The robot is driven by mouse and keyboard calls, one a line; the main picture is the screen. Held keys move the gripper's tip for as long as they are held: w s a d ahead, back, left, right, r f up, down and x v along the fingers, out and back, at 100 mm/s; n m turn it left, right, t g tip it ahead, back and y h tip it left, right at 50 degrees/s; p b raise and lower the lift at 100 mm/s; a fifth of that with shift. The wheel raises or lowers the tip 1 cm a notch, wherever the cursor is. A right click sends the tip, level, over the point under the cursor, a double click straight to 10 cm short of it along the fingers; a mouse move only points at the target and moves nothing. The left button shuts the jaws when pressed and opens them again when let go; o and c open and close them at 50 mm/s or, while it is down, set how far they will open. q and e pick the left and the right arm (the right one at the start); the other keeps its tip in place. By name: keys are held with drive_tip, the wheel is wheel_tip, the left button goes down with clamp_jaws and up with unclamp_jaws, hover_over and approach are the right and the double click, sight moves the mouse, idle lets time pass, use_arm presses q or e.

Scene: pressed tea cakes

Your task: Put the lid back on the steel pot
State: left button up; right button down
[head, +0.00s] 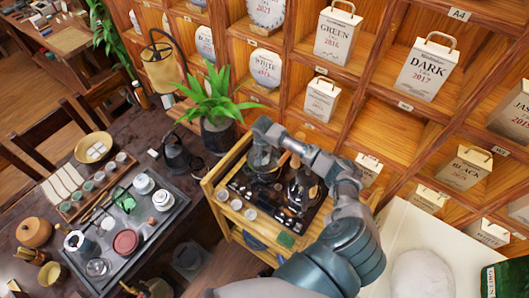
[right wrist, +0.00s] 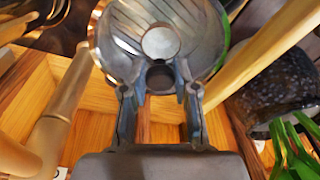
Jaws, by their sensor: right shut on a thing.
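My right gripper (head: 263,148) reaches over the wooden cart and points down at its back left corner. In the right wrist view its two fingers (right wrist: 160,98) are shut on the small dark knob (right wrist: 160,77) of a shiny round steel lid (right wrist: 118,40). In the head view, steel shows just under the fingers, above the cart's dark tray (head: 240,186). I cannot tell lid from steel pot there, nor whether they touch. My left gripper is not in view.
A dark, shiny kettle-like vessel (head: 302,190) stands right of the gripper, close to my arm. Small white cups (head: 236,204) line the tray's left side. A potted plant (head: 216,105) stands close behind the cart. Shelves with tea boxes rise behind.

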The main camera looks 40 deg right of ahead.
drive_tip(key=shift+d+f, duration=0.1)
drive_tip(key=shift+d, duration=0.05)
idle(0.5)
drive_tip(key=shift+c, duration=1.6)
unclamp_jaws()
drive_tip(key=shift+r, duration=3.5)
clamp_jaws()
